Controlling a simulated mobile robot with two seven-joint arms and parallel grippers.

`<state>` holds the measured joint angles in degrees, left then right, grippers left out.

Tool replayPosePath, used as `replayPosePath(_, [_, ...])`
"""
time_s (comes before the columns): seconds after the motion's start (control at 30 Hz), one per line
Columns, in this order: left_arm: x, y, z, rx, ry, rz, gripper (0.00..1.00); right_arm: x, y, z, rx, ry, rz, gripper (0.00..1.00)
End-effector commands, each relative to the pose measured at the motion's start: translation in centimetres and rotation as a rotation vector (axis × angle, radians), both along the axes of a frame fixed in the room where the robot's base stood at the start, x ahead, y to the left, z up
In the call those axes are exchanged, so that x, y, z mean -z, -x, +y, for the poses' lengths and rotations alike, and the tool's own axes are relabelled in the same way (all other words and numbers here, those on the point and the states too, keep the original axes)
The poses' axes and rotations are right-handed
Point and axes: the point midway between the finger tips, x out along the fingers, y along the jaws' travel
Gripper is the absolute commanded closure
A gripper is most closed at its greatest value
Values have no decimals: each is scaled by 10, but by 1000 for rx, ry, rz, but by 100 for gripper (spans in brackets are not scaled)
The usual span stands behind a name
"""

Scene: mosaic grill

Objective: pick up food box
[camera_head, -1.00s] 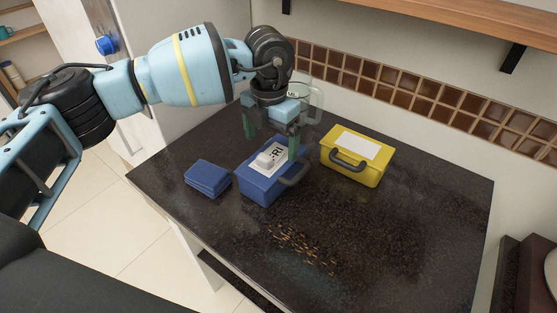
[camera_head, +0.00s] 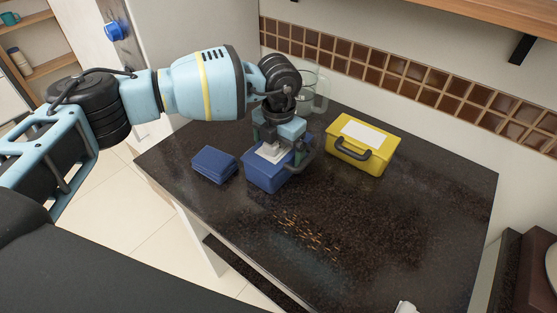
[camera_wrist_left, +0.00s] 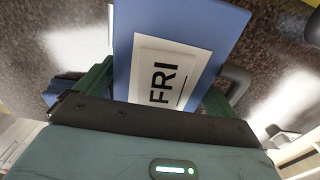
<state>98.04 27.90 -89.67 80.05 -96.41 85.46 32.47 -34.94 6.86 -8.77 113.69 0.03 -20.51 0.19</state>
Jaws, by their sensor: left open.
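A blue food box (camera_head: 262,179) with a dark handle and a white label stands on the dark counter (camera_head: 400,225). In the left wrist view the lid of the blue box (camera_wrist_left: 205,20) fills the middle, and its label reads "FRI". My left gripper (camera_head: 279,150) points down over the box, open. In the left wrist view its green fingers (camera_wrist_left: 155,92) show on either side of the box; I cannot tell whether they touch it. A yellow food box (camera_head: 375,160) with a white label and dark handle stands to the right. My right gripper is not in view.
A stack of folded blue cloths (camera_head: 214,163) lies left of the blue box. A clear glass jug (camera_head: 316,90) stands behind my left gripper, near the tiled wall (camera_head: 400,75). The counter's front and right are mostly clear. A small white thing (camera_head: 405,307) shows at the bottom edge.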

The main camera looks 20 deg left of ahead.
Motion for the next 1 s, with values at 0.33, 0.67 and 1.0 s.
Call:
replayPosePath(0.33, [5,0,0,0,1,-2,11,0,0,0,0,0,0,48])
replayPosePath(0.67, [4,0,0,0,1,-3,54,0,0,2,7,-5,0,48])
replayPosePath(1.0, [-9,-1,0,0,3,-4,72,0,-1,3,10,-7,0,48])
